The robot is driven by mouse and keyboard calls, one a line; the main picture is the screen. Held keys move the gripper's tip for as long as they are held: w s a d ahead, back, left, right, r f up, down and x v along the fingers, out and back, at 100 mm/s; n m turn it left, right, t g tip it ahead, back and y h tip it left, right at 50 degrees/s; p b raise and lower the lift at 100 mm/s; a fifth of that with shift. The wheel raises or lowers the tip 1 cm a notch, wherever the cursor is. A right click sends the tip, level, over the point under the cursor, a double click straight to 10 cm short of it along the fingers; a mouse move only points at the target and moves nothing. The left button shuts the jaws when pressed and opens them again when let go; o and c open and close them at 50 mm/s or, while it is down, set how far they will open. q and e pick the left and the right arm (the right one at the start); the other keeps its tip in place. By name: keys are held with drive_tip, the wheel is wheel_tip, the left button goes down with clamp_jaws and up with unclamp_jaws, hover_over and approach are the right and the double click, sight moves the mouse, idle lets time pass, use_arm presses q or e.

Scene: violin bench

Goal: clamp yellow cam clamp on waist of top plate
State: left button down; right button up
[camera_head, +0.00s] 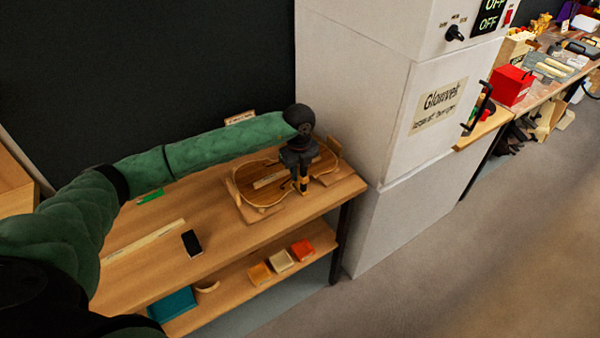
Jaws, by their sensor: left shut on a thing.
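The violin top plate (258,195) lies on the wooden bench, near its right end, with pale wooden pieces around its edge. My left gripper (303,190) points down over the right part of the plate, near its waist. It is shut on a small, dark and yellowish thing, likely the yellow cam clamp. The gripper hides most of this thing, and I cannot tell whether it touches the plate's edge. My right gripper is not in view.
On the bench (220,220) lie a black phone-like object (191,243), a long pale strip (143,240) and a green piece (150,196). The shelf below holds small coloured blocks (281,260) and a teal box (173,305). A tall grey cabinet (345,110) stands right of the bench.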

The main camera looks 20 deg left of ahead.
sight(299, 170)
use_arm(q)
drive_tip(key=c, duration=1.2)
unclamp_jaws()
drive_tip(key=shift+o, duration=0.2)
drive_tip(key=shift+r+b, duration=0.35)
drive_tip(key=shift+r, duration=0.15)
wheel_tip(299, 170, up, 6)
drive_tip(key=shift+f+b, duration=0.1)
drive_tip(key=shift+b, duration=0.85)
drive_tip(key=shift+r, duration=0.5)
drive_tip(key=shift+r, duration=0.1)
